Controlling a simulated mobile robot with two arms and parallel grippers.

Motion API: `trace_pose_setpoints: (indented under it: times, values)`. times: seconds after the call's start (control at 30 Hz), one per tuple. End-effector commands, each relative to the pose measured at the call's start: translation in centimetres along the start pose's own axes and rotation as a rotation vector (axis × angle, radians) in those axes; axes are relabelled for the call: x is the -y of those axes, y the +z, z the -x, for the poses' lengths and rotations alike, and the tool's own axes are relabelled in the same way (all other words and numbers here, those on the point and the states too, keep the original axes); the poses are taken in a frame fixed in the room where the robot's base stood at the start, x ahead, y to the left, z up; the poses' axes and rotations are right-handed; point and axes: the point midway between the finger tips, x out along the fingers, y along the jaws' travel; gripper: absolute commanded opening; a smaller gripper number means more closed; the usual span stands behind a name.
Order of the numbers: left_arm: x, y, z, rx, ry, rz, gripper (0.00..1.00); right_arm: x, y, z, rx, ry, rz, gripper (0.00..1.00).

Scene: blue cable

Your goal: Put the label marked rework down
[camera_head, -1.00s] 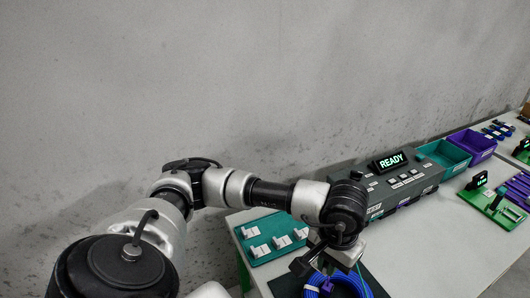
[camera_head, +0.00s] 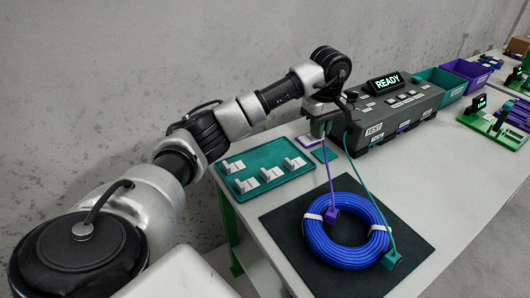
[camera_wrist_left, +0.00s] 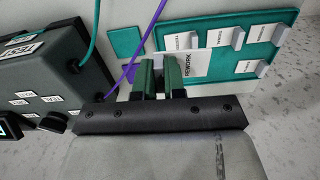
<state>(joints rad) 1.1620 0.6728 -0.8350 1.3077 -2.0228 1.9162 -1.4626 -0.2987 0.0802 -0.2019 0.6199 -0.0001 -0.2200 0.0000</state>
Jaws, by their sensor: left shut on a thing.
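My left gripper (camera_head: 322,127) hangs between the teal tray and the test box in the head view. In the left wrist view its green fingers (camera_wrist_left: 160,75) are shut on a white label (camera_wrist_left: 192,66) whose print looks like "rework", though it is small and sideways. The fingers hide part of the label. Below it lie a purple pad (camera_head: 308,141) and a teal pad (camera_head: 323,155); the teal pad also shows in the wrist view (camera_wrist_left: 124,40). I cannot tell whether the label touches anything. My right gripper is out of view.
The teal tray (camera_head: 240,188) holds several white labels. A blue cable coil (camera_head: 318,245) lies on a black mat (camera_head: 285,228); purple and teal leads rise from it near the gripper. The test box (camera_head: 410,108) reads "READY".

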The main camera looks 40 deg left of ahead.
Motion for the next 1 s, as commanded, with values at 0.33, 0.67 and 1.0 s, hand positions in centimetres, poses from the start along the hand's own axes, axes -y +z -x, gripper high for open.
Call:
trace_pose_setpoints:
  times: [0.33, 0.67, 1.0]
  values:
    - [2.8, -2.9, -2.7, -0.001, -0.005, 0.054, 0.00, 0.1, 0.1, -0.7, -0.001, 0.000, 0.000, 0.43]
    - [8.2, -6.9, -6.7, -0.001, -0.004, 0.049, 0.00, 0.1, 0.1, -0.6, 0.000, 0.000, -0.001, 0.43]
    - [9.1, -7.6, -9.1, 0.001, -0.002, 0.047, 0.00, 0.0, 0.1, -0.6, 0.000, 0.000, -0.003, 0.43]
